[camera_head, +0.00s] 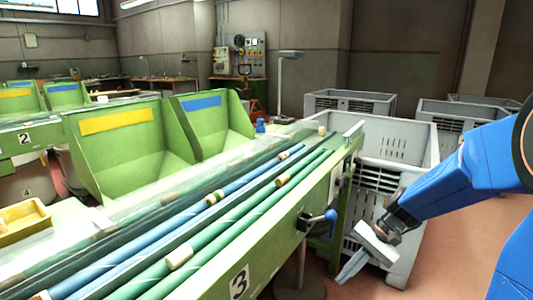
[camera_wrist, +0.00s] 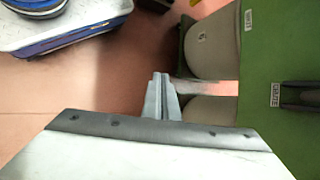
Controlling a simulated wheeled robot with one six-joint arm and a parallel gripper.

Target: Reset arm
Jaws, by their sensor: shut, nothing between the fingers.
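My blue arm reaches in from the right in the head view. My gripper (camera_head: 351,268) points down and to the left, beside the sorting machine and in front of a grey crate. Its fingers are together and hold nothing. In the wrist view the closed gripper fingers (camera_wrist: 162,98) stick out over the reddish floor. The green sorting machine (camera_head: 262,262) stands to the left of my gripper, apart from it. Several cork stoppers (camera_head: 180,256) lie along its blue and green rollers.
A large grey crate (camera_head: 400,215) stands close behind my gripper. More grey crates (camera_head: 350,103) stand farther back. Reddish floor (camera_head: 462,232) is open at the right.

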